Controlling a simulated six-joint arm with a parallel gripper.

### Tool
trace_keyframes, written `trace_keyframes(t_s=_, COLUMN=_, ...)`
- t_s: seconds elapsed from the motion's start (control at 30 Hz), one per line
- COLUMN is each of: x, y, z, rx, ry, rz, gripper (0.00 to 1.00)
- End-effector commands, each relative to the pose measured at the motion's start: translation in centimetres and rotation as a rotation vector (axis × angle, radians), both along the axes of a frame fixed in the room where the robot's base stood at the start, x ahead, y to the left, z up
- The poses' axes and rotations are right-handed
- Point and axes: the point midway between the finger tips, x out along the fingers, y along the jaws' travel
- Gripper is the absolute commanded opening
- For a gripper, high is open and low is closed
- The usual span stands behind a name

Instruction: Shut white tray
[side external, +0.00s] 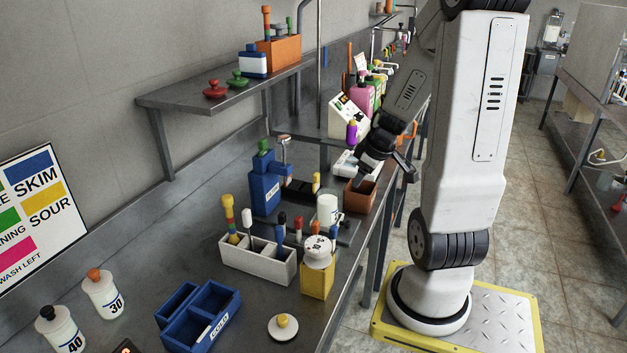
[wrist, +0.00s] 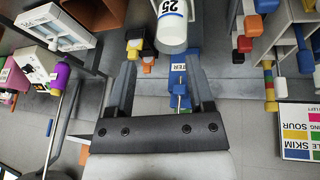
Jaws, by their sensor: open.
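A low white tray (side external: 346,163) with a dark inside sits behind the brown box in the side view, partly hidden by my arm. It appears to be the white framed piece at the upper left of the wrist view (wrist: 58,28); I cannot tell how far open it is. A white divided caddy (side external: 248,264) holding several coloured-handled tools stands nearer the front; its edge shows at the upper right of the wrist view (wrist: 233,22). My gripper (side external: 384,177) is open and empty above the brown box, apart from both white pieces. Its spread fingers show in the wrist view (wrist: 160,75).
The brown box (side external: 361,196) is just below my gripper. A white bottle marked 25 (wrist: 171,25) shows beyond the fingers. A blue dispenser (side external: 265,190), a yellow box (side external: 317,283) and a blue bin (side external: 203,318) crowd the bench. A shelf (side external: 220,90) overhangs the back.

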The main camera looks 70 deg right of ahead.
Motion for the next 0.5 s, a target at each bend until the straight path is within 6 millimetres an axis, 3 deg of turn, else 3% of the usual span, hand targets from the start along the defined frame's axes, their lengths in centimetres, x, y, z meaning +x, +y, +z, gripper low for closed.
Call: trace_keyframes(t_s=0.5, x=0.0, y=0.1, z=-4.7, rx=0.003, ry=0.002, rz=-0.002, gripper=0.68)
